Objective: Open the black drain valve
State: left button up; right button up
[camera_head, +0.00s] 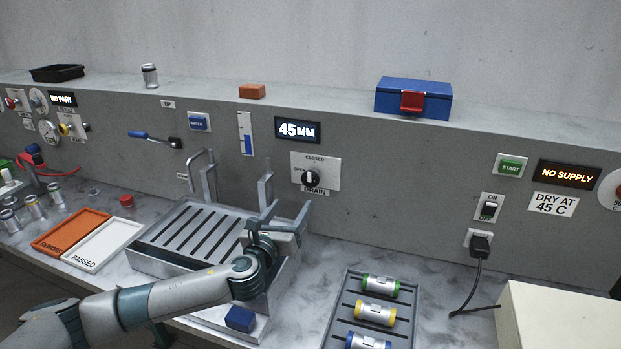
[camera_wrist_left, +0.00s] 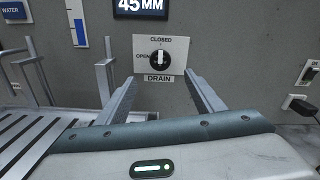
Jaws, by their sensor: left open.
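The black drain valve (camera_head: 311,178) is a round knob on a white plate marked CLOSED at the top, OPEN at the left and DRAIN below. In the left wrist view the knob (camera_wrist_left: 159,61) shows its white pointer upright, towards CLOSED. My left gripper (camera_head: 285,198) is open and empty, in front of the wall and a little below and left of the knob in the head view. In the left wrist view its two fingers (camera_wrist_left: 160,85) spread on either side below the knob, apart from it. My right gripper is not in view.
A 45 MM display (camera_head: 297,129) is above the valve. A slotted metal tank (camera_head: 160,262) with upright handles stands below and left. A rack (camera_head: 345,305) with three cylinders is at the lower right. A blue box (camera_head: 413,99) sits on the ledge.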

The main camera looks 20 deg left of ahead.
aim_at(309, 180)
pick_arm(q)
jog(key=w+p, duration=0.1)
jog(key=w, duration=0.3)
jog(key=w+p, duration=0.1)
jog(key=w, duration=0.4)
jog(key=w+p, duration=0.1)
jog(key=w, duration=0.4)
jog(key=shift+w+d, duration=0.1)
jog(key=shift+d, duration=0.2)
jog(key=shift+w, duration=0.9)
jog(key=c, duration=1)
